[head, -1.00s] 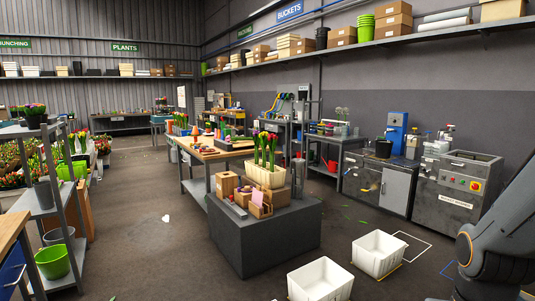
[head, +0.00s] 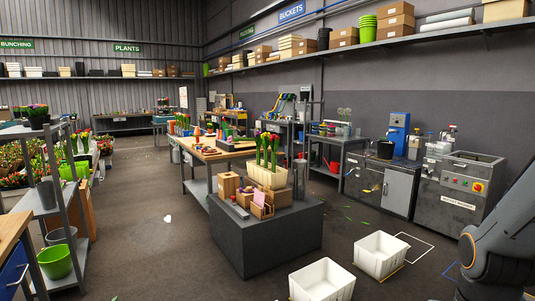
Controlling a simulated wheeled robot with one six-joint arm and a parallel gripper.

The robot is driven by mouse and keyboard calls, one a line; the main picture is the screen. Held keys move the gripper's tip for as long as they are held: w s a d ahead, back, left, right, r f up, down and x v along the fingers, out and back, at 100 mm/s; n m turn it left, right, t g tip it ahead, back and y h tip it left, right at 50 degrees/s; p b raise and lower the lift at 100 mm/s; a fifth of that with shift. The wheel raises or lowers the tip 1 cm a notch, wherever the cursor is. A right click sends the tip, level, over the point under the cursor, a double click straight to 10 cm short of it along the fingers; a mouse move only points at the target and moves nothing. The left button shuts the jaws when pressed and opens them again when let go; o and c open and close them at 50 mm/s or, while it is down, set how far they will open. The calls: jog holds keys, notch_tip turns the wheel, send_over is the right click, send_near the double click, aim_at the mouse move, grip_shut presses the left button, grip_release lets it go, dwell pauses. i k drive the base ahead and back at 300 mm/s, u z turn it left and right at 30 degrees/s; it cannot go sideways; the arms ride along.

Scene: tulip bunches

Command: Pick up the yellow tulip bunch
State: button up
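Upright tulips (head: 268,150) with long green stems stand in a cream planter (head: 267,176) on a dark grey block (head: 268,238) near the middle of the head view. Their heads look red and pink-purple; I cannot clearly make out a yellow bunch among them. More tulips (head: 37,112), with mixed small heads, stand in a dark pot on the left shelf. They are too small to tell bunch by bunch. My arm shows at the right edge, far from all these flowers. My gripper is out of view.
Cardboard boxes (head: 228,185) crowd the block's top beside the planter. Two white crates (head: 321,280) (head: 381,254) lie on the floor right of the block. A long workbench (head: 213,157) stands behind. Open floor (head: 150,230) lies left of the block.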

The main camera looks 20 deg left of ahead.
aim_at(265, 136)
jog(key=u, duration=0.7)
jog(key=i, duration=1.15)
jog(key=u, duration=1.25)
jog(key=i, duration=1.75)
jog(key=u, duration=0.2)
jog(key=i, duration=1.75)
jog(key=z, duration=0.85)
jog(key=i, duration=1.2)
jog(key=z, duration=1.6)
jog(key=i, duration=0.6)
jog(key=z, duration=0.3)
